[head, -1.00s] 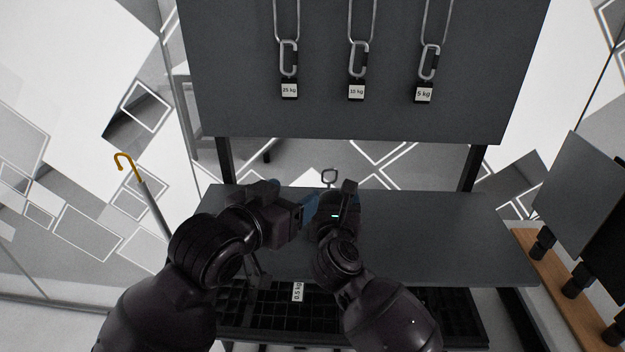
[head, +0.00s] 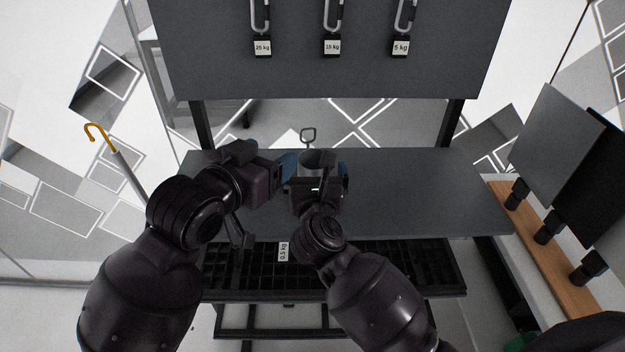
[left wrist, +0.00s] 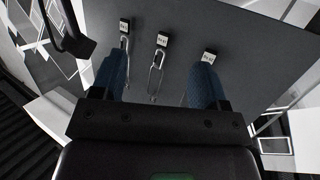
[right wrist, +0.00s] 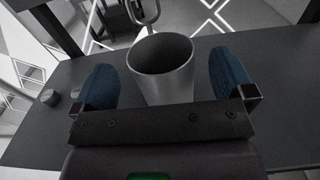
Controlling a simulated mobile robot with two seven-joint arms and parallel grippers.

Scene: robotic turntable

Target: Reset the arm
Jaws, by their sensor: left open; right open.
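My left gripper (head: 287,165) is over the grey table (head: 420,190), beside my right gripper (head: 320,175) and close to it. In the left wrist view its blue fingers (left wrist: 157,80) are apart with nothing held between them; the upright board shows beyond. My right gripper is open above the table. In the right wrist view its blue fingers (right wrist: 165,75) stand either side of a grey cup (right wrist: 163,85), with a gap on each side. The cup's rim (head: 318,157) also shows in the head view; its lower part is hidden.
An upright grey board (head: 330,75) carries carabiners with 25, 15 and 5 kg tags. A black grid shelf (head: 400,265) with a 0.5 kg tag (head: 284,252) lies below the table front. A yellow-handled cane (head: 100,135) stands left; panels on a wooden shelf (head: 560,265) stand right.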

